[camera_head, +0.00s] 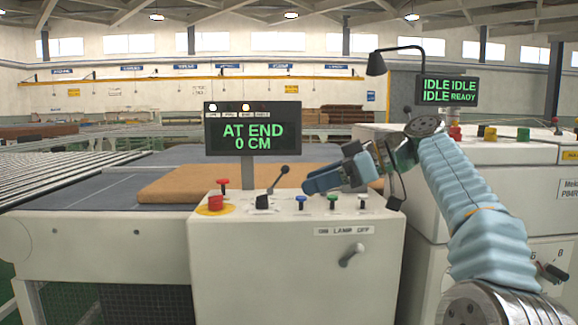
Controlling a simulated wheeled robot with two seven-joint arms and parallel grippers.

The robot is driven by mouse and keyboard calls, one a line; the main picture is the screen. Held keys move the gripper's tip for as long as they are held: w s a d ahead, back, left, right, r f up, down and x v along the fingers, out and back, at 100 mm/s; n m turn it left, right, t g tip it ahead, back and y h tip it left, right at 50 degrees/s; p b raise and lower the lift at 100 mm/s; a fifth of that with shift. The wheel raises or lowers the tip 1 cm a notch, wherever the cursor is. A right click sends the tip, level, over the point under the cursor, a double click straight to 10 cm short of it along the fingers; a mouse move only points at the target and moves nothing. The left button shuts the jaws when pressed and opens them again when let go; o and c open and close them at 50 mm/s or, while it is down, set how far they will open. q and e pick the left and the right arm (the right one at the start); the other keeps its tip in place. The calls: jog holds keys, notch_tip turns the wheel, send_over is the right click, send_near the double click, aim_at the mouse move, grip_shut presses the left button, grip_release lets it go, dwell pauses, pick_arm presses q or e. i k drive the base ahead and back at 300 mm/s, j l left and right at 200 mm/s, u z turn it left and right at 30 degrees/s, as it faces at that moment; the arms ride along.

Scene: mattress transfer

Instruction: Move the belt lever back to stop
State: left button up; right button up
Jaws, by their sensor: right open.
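The belt lever (276,182) is a thin black rod with a round knob on a black base, on top of the white control cabinet (290,260). It leans to the right. My right gripper (309,183) comes in from the right with its blue fingers pointing left, open, just right of the lever's knob. A small gap seems to show between fingers and knob; depth is hard to judge. My left gripper is out of view. A sign (246,129) behind the lever reads "AT END 0 CM".
A red mushroom button (216,202) on a yellow disc and another red knob stand left of the lever. Blue, green and white buttons stand right of it, below my gripper. A brown mattress slab (185,186) lies behind. A lamp switch (351,255) is on the cabinet front.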

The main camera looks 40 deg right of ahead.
aim_at(284, 169)
jog(key=i+l, duration=0.35)
jog(key=l, duration=0.15)
jog(key=i+l, duration=0.35)
jog(key=l, duration=0.1)
